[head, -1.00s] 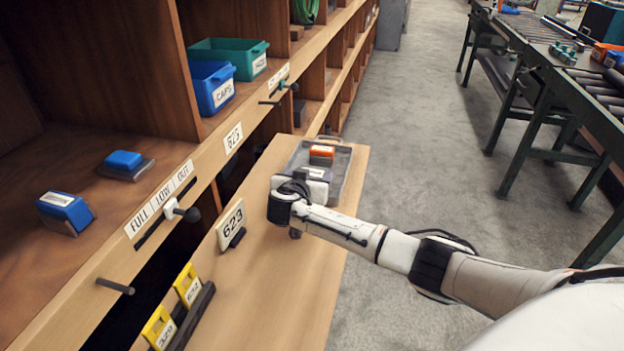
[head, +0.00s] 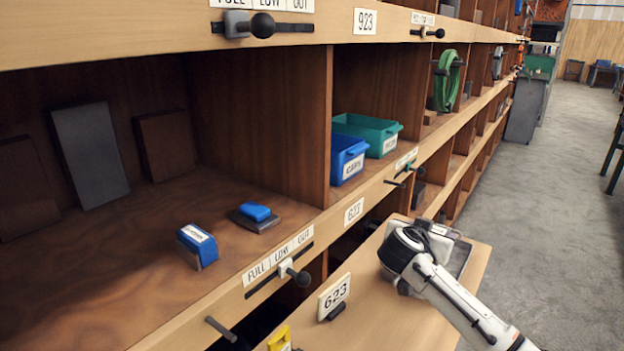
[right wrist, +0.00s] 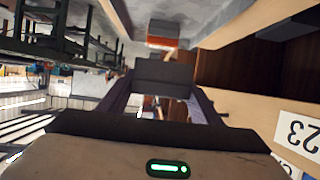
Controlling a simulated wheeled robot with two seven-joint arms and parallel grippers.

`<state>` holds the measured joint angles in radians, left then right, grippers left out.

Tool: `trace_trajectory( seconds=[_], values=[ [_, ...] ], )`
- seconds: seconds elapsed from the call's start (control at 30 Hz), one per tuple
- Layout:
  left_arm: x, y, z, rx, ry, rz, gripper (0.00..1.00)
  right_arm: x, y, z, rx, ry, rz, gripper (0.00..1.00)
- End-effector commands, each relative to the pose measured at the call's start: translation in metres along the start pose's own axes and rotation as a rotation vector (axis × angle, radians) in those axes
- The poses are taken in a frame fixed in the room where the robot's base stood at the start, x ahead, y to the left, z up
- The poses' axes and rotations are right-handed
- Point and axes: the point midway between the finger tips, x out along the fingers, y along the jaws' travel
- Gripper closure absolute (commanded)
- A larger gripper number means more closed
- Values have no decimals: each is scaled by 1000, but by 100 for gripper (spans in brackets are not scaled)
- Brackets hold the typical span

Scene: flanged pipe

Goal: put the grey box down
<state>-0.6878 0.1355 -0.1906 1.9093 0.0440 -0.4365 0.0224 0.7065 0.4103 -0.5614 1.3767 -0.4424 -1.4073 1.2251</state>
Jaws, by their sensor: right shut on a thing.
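I cannot tell whether the box touches anything below. My left gripper is not in view.
A 623 plate (head: 334,296) stands on the board, with a yellow tag (head: 279,339) nearer. Shelving on the left holds blue-topped blocks (head: 197,246), a blue bin (head: 347,160) and a teal bin (head: 368,133). The bare board (head: 395,320) is clear in front of the wrist.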

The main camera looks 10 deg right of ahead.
Motion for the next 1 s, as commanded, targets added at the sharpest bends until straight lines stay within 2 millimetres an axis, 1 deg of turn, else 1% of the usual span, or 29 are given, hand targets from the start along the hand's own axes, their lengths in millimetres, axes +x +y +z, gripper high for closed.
trace_trajectory(
  seconds=[0.07, 0.17, 0.27, 0.47, 0.5, 0.57, 0.6, 0.7, 0.83, 0.9, 1.0],
  values=[
    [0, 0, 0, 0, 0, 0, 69, -5, -2, -2, -4, 2, -13, 69],
    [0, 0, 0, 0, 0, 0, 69, -21, -9, -4, -17, 2, -53, 69],
    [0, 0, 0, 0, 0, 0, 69, -49, -19, -8, -44, 4, -124, 69],
    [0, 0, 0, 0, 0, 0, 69, -125, -32, -19, -126, 5, -321, 69],
    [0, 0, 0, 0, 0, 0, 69, -141, -32, -20, -145, 4, -363, 69],
    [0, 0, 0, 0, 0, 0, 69, -166, -32, -24, -171, 5, -429, 69],
    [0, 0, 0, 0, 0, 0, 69, -182, -31, -26, -189, 5, -471, 69],
    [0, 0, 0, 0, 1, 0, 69, -221, -26, -29, -233, 4, -574, 69],
    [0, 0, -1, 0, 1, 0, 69, -263, -17, -32, -280, 5, -685, 69],
    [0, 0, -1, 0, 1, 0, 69, -279, -12, -33, -299, 4, -728, 69],
    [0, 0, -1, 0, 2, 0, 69, -294, -7, -33, -317, 3, -769, 69]
  ],
)
